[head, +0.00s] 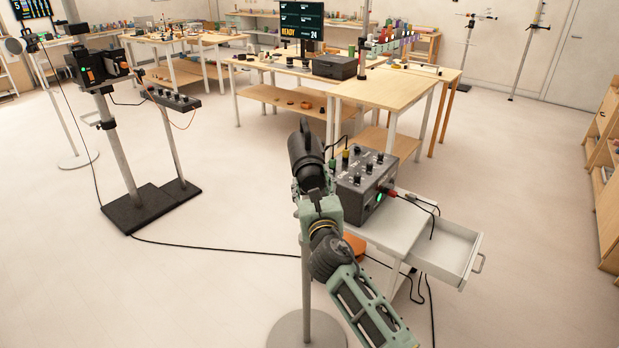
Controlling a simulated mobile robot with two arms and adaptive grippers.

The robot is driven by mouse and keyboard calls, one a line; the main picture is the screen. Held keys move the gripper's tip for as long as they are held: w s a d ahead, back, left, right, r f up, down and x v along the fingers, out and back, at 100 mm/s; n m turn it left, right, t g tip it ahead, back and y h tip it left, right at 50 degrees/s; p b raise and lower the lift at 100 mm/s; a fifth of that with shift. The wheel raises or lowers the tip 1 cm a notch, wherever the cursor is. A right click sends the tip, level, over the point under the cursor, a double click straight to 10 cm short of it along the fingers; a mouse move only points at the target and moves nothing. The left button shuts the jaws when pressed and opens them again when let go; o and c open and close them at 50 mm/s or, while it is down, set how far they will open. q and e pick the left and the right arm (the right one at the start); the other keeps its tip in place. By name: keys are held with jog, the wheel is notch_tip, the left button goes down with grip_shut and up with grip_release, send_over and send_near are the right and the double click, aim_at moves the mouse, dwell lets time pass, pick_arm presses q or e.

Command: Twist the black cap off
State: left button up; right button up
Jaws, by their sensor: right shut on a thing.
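A black cylindrical body (303,146) shows at the middle of the head view, above a thin grey stand pole (306,265) with a round base. My right gripper (312,186) reaches up from the lower right and is shut at the near end of this body, where the black cap (311,174) is. The fingers and the wrist hide part of the cap. I cannot tell whether the cap has turned or is apart from the body. My left gripper is not in view.
A grey control box (362,187) with knobs and cables stands on a small white table right of my gripper. An open drawer (446,252) juts out there. Workbenches (385,92) stand behind. A black-based stand (150,208) is at left.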

jog(key=shift+r+n+p, duration=0.2)
jog(key=shift+n+p, duration=0.7)
jog(key=shift+p, duration=0.05)
jog(key=shift+f, duration=0.1)
jog(key=shift+n+p, duration=0.5)
jog(key=shift+w+r+n+p, duration=0.1)
jog(key=shift+r+n+p, duration=0.1)
jog(key=shift+n+p, duration=0.65)
jog(key=shift+f+n+p, duration=0.1)
jog(key=shift+n+p, duration=0.2)
jog(key=shift+n, duration=0.05)
